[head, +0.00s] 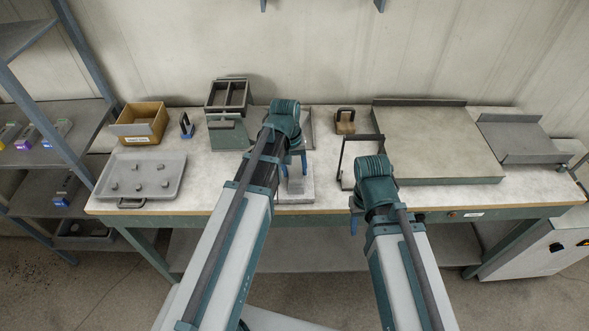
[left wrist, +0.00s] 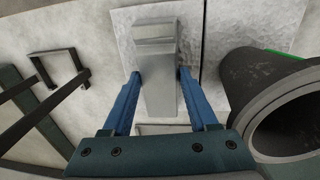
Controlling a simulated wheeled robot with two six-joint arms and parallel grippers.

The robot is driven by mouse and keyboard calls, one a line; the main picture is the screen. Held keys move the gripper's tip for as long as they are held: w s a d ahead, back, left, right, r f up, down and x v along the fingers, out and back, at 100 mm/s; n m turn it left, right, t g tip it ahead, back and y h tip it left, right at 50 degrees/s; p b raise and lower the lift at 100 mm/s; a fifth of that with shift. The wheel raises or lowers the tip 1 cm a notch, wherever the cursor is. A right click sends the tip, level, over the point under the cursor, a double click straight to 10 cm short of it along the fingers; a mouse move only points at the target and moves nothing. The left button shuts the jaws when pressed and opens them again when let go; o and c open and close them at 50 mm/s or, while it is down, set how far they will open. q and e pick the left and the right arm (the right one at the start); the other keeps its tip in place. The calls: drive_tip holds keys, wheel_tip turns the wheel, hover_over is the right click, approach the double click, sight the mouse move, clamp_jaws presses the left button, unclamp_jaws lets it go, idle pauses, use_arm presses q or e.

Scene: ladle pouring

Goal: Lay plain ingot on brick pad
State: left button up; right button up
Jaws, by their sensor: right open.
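The plain ingot (head: 295,186) is a smooth grey metal bar on a pale grey slab (head: 309,188), which looks like the brick pad. The ingot also shows in the left wrist view (left wrist: 157,80), over the slab (left wrist: 121,38). My left gripper (head: 294,168) is right above the slab, with its blue fingers (left wrist: 159,74) on both sides of the ingot. I cannot tell whether the fingers press on it, or whether the ingot rests fully on the slab. My right gripper (head: 355,222) is open and empty at the table's front edge; one finger is hidden.
A black handle frame (head: 345,160) stands right of the slab. A large flat plate (head: 435,140) fills the right of the table. A tray with small lumps (head: 142,176) and a cardboard box (head: 140,124) are at left. A dark hollow cylinder (left wrist: 268,95) is close to my left gripper.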

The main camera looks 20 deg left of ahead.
sight(290, 171)
use_arm(q)
drive_tip(key=shift+o, duration=0.7)
wheel_tip(290, 171, up, 12)
drive_tip(key=a+p, duration=0.1)
drive_tip(key=p, duration=1.1)
drive_tip(key=s+d+m+y, duration=0.2)
drive_tip(key=s+d+m, duration=0.5)
drive_tip(key=s+d, duration=0.4)
drive_tip(key=s, duration=0.3)
drive_tip(key=shift+s+d+g, duration=0.2)
drive_tip(key=shift+d+g, duration=0.05)
drive_tip(key=shift+g, duration=0.05)
wheel_tip(290, 171, down, 5)
drive_tip(key=b, duration=0.5)
